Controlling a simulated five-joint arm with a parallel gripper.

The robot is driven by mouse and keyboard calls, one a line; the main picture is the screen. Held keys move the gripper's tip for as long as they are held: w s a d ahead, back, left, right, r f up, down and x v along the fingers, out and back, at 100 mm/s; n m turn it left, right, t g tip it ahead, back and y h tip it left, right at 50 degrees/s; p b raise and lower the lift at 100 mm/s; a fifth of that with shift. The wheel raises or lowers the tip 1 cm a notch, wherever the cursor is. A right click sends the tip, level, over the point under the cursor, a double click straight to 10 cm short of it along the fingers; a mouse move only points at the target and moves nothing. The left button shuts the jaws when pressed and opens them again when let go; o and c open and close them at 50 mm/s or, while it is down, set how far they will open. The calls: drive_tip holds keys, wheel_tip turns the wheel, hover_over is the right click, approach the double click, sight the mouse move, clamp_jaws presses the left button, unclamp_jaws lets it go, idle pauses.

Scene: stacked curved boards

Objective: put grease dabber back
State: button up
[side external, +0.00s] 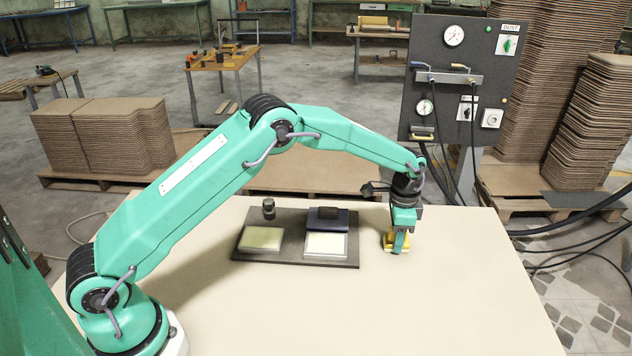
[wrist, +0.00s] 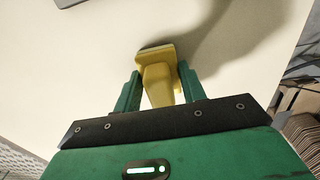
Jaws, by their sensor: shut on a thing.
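My gripper (side external: 400,243) points down over the pale table, right of the dark tray. It is shut on a yellow tool, taken to be the grease dabber (side external: 389,241), with a wider block at its lower end. In the wrist view the dabber (wrist: 159,78) sits between the two green fingers of my gripper (wrist: 158,88). I cannot tell whether its lower end touches the table. The dark tray (side external: 285,257) holds a pale yellow pad (side external: 262,239) at left and a whitish pad (side external: 326,245) at right. Part of the dabber is hidden behind a finger.
A small dark knobbed piece (side external: 268,208) and a dark blue block (side external: 328,218) stand at the tray's back. A control panel (side external: 460,75) with gauges and cables rises behind the table. Stacked brown boards (side external: 540,110) stand beyond. The table's front right is clear.

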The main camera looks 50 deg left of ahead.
drive_tip(key=o, duration=0.9)
drive_tip(key=shift+f, duration=0.1)
drive_tip(key=shift+o, duration=0.2)
wheel_tip(320, 180, up, 12)
drive_tip(key=shift+r, duration=0.2)
idle(0.3)
